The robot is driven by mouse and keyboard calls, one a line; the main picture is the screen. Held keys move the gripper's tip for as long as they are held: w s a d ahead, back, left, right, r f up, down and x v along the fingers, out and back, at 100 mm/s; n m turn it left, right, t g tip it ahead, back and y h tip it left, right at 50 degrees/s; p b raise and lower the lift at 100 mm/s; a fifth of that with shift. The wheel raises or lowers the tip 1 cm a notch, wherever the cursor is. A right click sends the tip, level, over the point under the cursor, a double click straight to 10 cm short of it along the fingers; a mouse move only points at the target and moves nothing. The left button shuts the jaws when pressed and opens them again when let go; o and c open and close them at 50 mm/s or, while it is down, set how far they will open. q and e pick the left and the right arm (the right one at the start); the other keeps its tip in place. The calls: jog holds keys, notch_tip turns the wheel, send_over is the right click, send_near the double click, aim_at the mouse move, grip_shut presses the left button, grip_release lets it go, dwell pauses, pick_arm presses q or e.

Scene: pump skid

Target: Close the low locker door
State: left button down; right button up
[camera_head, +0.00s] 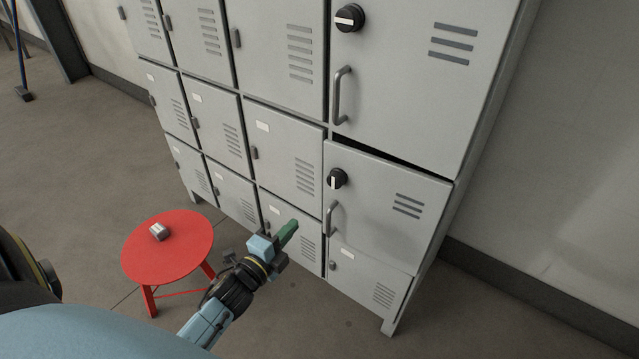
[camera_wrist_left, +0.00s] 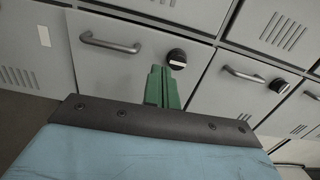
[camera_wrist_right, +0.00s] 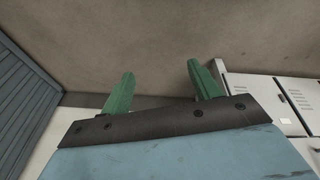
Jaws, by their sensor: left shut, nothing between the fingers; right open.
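The low locker door (camera_head: 385,205) is a grey door with a black knob (camera_head: 337,179) and a bar handle (camera_head: 331,217). It stands slightly ajar, with a dark gap along its top edge. In the left wrist view the low door (camera_wrist_left: 135,68) shows with its handle and knob. My left gripper (camera_head: 291,231) is shut and empty, in front of the lockers and to the left of the low door's handle; I cannot tell whether it touches anything. My right gripper (camera_wrist_right: 158,82) is open and empty in the right wrist view and out of the head view.
A larger door (camera_head: 400,75) with its own knob and handle is above the low door, and a small door (camera_head: 365,275) is below. A red stool (camera_head: 165,262) carrying a small metal part (camera_head: 159,231) stands left of my left arm. A bare wall (camera_head: 570,150) is at the right.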

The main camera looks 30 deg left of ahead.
aim_at(325, 185)
pick_arm(q)
jog(key=w+b, duration=0.1)
jog(key=w, duration=0.3)
jog(key=w+b, duration=0.1)
jog(key=w, duration=0.3)
jog(key=w+b, duration=0.1)
jog(key=w, duration=0.4)
jog(key=shift+a+f+b, duration=0.2)
jog(key=shift+f+b, duration=0.05)
jog(key=shift+b, duration=0.15)
jog(key=shift+w, duration=0.55)
pick_arm(e)
jog(key=a+r, duration=0.3)
jog(key=r, duration=0.6)
jog(key=shift+s+a+r+y, duration=0.15)
jog(key=shift+s+y, duration=0.05)
jog(key=shift+y, duration=0.1)
pick_arm(q)
jog(key=shift+r, duration=0.1)
jog(key=shift+w+m, duration=0.3)
jog(key=shift+w, duration=0.1)
jog(key=shift+w+a+m+h+b, duration=0.1)
jog(key=shift+w+m+h+b, duration=0.4)
jog(key=shift+w+h, duration=0.35)
jog(key=shift+w+a, duration=0.1)
jog(key=shift+w, duration=0.05)
jog(key=shift+r, duration=0.25)
pick_arm(e)
jog(key=v, duration=0.2)
jog(key=shift+s+a+r, duration=0.25)
